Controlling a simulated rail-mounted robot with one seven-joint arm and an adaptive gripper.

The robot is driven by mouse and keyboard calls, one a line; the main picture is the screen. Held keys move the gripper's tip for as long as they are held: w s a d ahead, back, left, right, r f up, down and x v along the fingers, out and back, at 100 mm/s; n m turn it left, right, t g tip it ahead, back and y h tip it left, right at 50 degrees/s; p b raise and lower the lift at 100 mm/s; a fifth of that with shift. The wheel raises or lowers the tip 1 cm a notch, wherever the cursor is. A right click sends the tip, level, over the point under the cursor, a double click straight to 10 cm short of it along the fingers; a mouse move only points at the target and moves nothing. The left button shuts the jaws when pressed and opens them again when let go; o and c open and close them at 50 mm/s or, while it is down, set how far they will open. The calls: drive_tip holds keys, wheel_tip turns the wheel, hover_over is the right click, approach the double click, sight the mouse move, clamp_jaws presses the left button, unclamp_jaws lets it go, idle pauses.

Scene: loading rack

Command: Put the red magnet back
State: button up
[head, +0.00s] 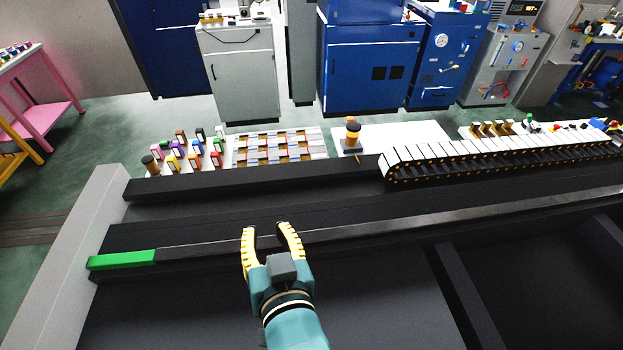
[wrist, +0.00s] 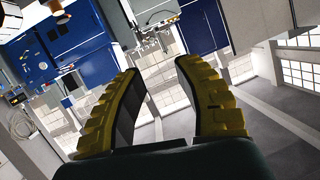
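Several small coloured blocks stand in a cluster on the white shelf at the back left in the head view. One that looks red (head: 215,159) stands at the right front of this cluster; it is small, so I cannot be sure it is the red magnet. Beside the cluster lies a flat tray with a grid of compartments (head: 325,151). My gripper (head: 266,229) is open and empty, over the dark rail in front of the shelf and well short of the blocks. In the wrist view my gripper (wrist: 159,68) shows two spread yellow fingers with nothing between them.
A black and orange knobbed post (head: 352,135) stands right of the tray. A black cable chain (head: 480,163) runs along the right. A green bar (head: 122,260) lies at the rail's left end. Blue cabinets (head: 368,65) stand behind.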

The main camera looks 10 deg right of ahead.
drive_tip(key=s+d+r+t+h, duration=0.1)
drive_tip(key=s+d+r+t, duration=0.2)
drive_tip(key=r, duration=0.7)
drive_tip(key=s+d+r+t+h, duration=0.1)
drive_tip(key=s+d+r+t, duration=0.2)
drive_tip(key=r, duration=0.8)
drive_tip(key=shift+s+d+r+t+h, duration=0.2)
drive_tip(key=shift+d+r+t+h, duration=0.1)
drive_tip(key=shift+d+t, duration=0.75)
drive_tip(key=shift+d+r, duration=0.1)
drive_tip(key=shift+d, duration=0.05)
